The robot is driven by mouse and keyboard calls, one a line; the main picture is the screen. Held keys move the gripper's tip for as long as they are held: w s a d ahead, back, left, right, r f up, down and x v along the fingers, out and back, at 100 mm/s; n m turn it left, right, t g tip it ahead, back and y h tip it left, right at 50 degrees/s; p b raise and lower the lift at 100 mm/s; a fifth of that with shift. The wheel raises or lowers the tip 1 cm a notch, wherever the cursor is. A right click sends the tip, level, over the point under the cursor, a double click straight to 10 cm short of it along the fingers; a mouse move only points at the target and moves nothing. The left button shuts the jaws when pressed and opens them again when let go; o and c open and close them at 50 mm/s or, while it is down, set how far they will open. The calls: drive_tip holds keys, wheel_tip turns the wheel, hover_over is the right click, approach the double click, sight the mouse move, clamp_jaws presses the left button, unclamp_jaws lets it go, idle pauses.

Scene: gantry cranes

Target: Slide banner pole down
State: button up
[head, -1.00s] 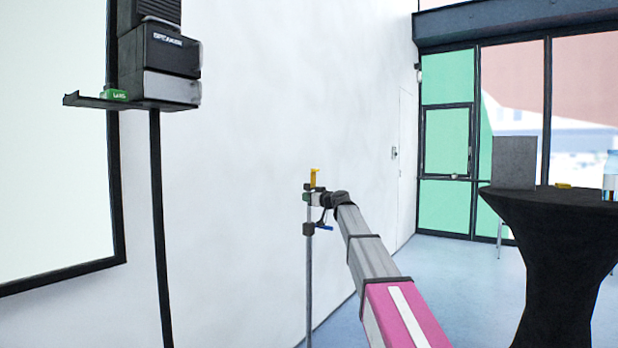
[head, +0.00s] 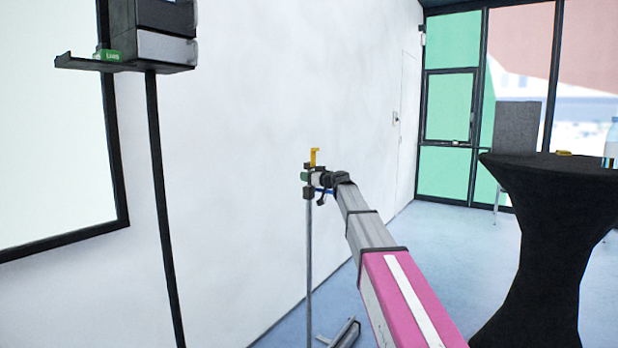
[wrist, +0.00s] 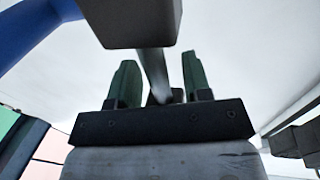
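The banner pole (head: 309,250) is a thin grey upright stand beside the white wall in the head view. It has a yellow hook (head: 315,157) on top and a black collar (head: 308,193) with a blue lever just below my gripper (head: 309,177). In the wrist view the grey pole (wrist: 155,70) runs between the green fingertips of my gripper (wrist: 160,78). The black collar (wrist: 128,22) is close to the wrist camera, with the blue lever (wrist: 35,30) at upper left.
A speaker (head: 160,46) sits on a black shelf and pole at the left, in front of a framed screen (head: 50,150). A black-draped table (head: 550,240) stands at the right with a bottle (head: 611,145). A grey and black foot piece (head: 344,334) lies on the blue floor.

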drive_tip(key=v, duration=1)
drive_tip(key=shift+s+d, duration=0.25)
drive_tip(key=shift+d, duration=0.05)
